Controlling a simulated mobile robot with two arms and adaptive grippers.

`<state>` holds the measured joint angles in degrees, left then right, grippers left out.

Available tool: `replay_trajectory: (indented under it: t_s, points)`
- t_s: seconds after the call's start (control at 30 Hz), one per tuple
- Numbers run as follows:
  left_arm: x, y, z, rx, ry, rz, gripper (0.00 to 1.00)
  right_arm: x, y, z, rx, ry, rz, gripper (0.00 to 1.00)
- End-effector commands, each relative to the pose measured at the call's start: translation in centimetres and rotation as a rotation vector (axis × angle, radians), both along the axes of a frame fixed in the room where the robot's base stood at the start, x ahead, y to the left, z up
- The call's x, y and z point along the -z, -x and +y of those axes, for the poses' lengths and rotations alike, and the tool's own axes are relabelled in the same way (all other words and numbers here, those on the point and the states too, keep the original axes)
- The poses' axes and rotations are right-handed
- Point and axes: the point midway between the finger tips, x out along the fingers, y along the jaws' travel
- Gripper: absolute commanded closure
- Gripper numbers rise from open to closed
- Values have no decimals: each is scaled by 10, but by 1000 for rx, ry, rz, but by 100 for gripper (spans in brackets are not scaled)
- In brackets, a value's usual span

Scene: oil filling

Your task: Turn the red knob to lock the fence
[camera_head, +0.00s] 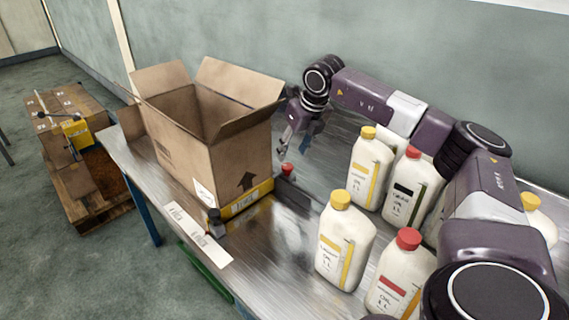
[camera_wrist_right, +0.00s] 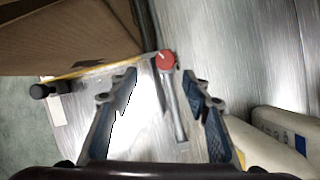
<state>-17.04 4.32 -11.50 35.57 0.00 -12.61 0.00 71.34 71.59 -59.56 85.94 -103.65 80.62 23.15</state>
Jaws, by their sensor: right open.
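The red knob (camera_head: 287,169) is small and round and sits low on the metal table, beside the right lower corner of the open cardboard box (camera_head: 240,160). In the right wrist view the red knob (camera_wrist_right: 166,60) has a pale mark on top and lies just beyond the fingertips, between their lines. My right gripper (camera_head: 288,146) is open, with its fingers pointing down above the knob. The right wrist view shows its spread fingers (camera_wrist_right: 165,76) with nothing between the tips. A yellow strip (camera_head: 246,199) runs along the box's base; I cannot tell whether it is the fence. My left gripper is out of view.
Several white bottles with yellow or red caps, one a yellow-capped bottle (camera_head: 344,242), stand right of the knob. A black knob (camera_head: 214,217) is near the box's front corner. A paper strip (camera_head: 196,233) lies at the table's front edge. A loaded pallet (camera_head: 92,205) is on the floor left.

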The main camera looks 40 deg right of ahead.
Motion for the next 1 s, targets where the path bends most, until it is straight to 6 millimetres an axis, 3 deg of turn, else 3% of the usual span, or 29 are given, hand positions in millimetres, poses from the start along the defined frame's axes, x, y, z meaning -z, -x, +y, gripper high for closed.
replay_trajectory:
  t_s: [0.17,0.6,0.97,1.0]
  points:
    - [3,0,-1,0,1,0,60,10,1,-9,-12,39,10,56]
    - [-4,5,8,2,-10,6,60,67,-23,-13,-10,37,9,56]
    - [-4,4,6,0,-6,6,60,74,-26,-13,-11,36,7,56]
    - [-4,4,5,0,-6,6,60,74,-26,-13,-11,36,7,59]
